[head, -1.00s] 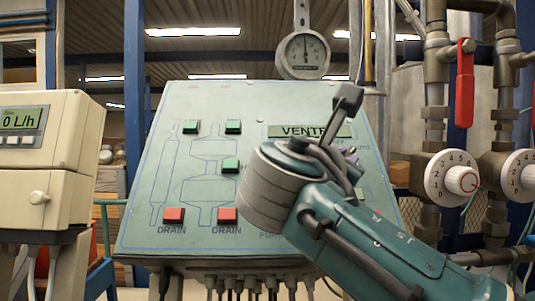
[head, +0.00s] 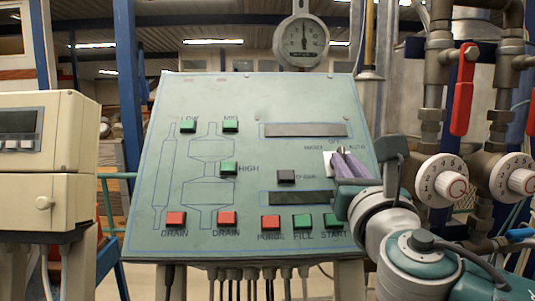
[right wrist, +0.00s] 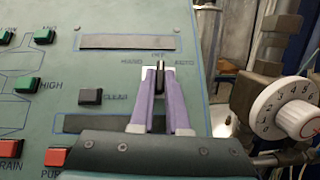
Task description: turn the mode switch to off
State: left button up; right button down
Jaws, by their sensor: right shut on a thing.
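The mode switch is a black knob on a white plate at the panel's upper right. It shows best in the right wrist view (right wrist: 160,78), under the labels HAND, OFF and AUTO, upright and pointing at OFF. My right gripper (head: 342,155) has its purple fingers on both sides of the knob, shut on it. The gripper also shows in the right wrist view (right wrist: 160,82). In the head view the fingers largely hide the knob. My left gripper is not in view.
The green sloped panel (head: 265,105) carries blank displays (head: 306,130) and several green and red buttons. A black CLEAR button (right wrist: 90,97) sits left of the switch. Pipes with white dials (head: 440,181) and red levers (head: 463,90) stand at the right. A beige meter (head: 45,195) stands left.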

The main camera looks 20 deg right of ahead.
jog(key=shift+n+y, duration=0.5)
jog(key=shift+n, duration=0.2)
jog(key=c, duration=0.9)
grip_release()
jog(key=b+v, duration=0.1)
jog(key=v, duration=0.9)
jog(key=shift+d, duration=0.1)
